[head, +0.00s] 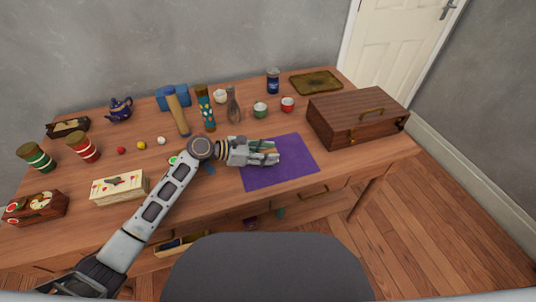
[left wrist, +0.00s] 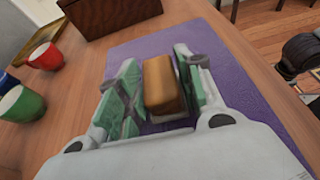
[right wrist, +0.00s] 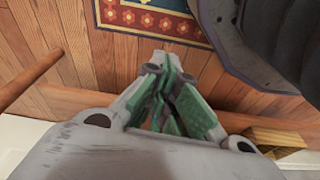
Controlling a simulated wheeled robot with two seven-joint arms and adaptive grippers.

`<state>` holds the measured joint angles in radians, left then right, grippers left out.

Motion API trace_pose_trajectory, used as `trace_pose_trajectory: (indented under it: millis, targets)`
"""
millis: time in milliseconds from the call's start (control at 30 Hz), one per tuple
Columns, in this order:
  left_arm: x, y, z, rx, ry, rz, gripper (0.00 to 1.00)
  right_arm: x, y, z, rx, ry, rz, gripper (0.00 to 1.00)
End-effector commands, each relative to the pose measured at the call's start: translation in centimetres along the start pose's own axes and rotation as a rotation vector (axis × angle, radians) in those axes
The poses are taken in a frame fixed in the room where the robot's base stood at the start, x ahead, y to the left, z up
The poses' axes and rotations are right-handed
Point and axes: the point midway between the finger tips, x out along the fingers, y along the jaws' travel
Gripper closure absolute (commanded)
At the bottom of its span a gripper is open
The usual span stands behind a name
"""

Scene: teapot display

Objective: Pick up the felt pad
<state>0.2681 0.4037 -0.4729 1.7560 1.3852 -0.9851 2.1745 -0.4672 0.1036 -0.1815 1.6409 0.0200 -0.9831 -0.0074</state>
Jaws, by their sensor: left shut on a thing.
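My left gripper (head: 272,152) is shut on a tan, rounded block (left wrist: 160,84), which seems to be the felt pad. The block sits between the green finger pads in the left wrist view. In the head view the fingers mostly hide it. It is over the purple mat (head: 290,172); I cannot tell whether it touches the mat. My right gripper (right wrist: 166,72) shows only in the right wrist view. Its fingers are together with nothing visible between them, and the wooden floor is behind.
A wooden case (head: 355,117) stands right of the mat. Red (head: 288,104) and green (head: 260,110) cups, a whisk (head: 233,106) and a mallet (head: 178,110) are behind. A cream box (head: 119,188) lies left. A grey chair (head: 268,268) stands in front.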

Motion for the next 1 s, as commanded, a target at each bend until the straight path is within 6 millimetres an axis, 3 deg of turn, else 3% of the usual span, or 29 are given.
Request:
trace_pose_trajectory:
  millis: [367, 1000]
  targets:
    - [-0.5, 0.0, 1.3, 0.002, 0.0, 0.0, 0.87, 0.4, 0.1, 0.2, 0.002, 0.012, 0.002, 1.0]
    - [-3.2, 0.0, 7.7, 0.002, -0.001, 0.001, 0.87, 5.2, 2.1, 3.9, 0.004, 0.027, 0.031, 1.0]
